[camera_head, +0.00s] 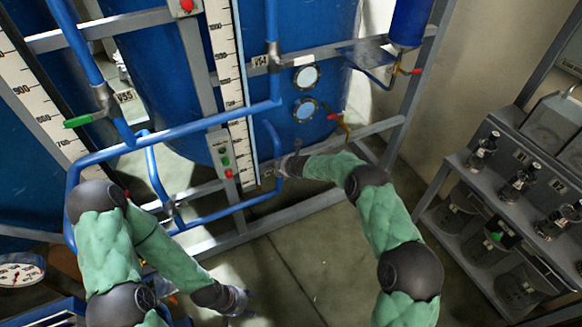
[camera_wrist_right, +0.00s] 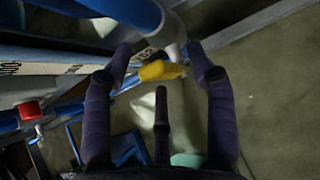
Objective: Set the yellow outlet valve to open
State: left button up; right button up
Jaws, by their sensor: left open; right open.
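The yellow outlet valve handle (camera_wrist_right: 160,70) shows in the right wrist view, below the white valve body on a blue pipe. My right gripper (camera_wrist_right: 160,52) is open, with one finger on each side of the yellow handle; I cannot tell if either touches it. In the head view my right gripper (camera_head: 286,166) is at the blue pipes near the foot of the ruler scale, and the yellow handle is not visible there. My left gripper (camera_head: 238,301) is open and empty, low over the floor.
A button box (camera_head: 221,155) is left of my right gripper. A shelf of bottles (camera_head: 470,165) stands right.

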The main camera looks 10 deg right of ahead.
jog(key=v, duration=1.1)
dwell(0.6)
